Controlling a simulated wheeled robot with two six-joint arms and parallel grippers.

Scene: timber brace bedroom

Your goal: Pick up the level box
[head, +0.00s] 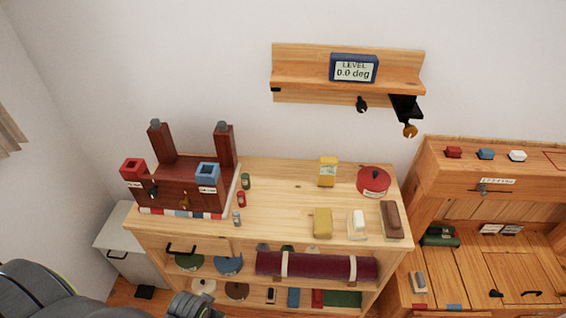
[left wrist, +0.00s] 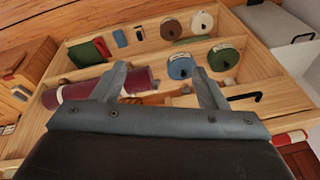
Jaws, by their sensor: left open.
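The level box (head: 354,68) is dark blue with a pale display reading "LEVEL 0.0 deg". It stands upright on the wooden wall shelf (head: 300,80) at the top of the head view, and is not seen in the left wrist view. My left gripper (left wrist: 161,82) is open in the left wrist view, with nothing between its two grey fingers. It faces the cabinet's lower compartments, far below the level box. In the head view only grey parts of my arm show at the lower left. My right gripper is not in view.
The wooden cabinet (head: 285,190) below holds a dark red stand (head: 180,190), a red round case (head: 373,181) and small blocks. A maroon roll (head: 315,266) lies in its compartment. A wooden desk (head: 480,270) stands right.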

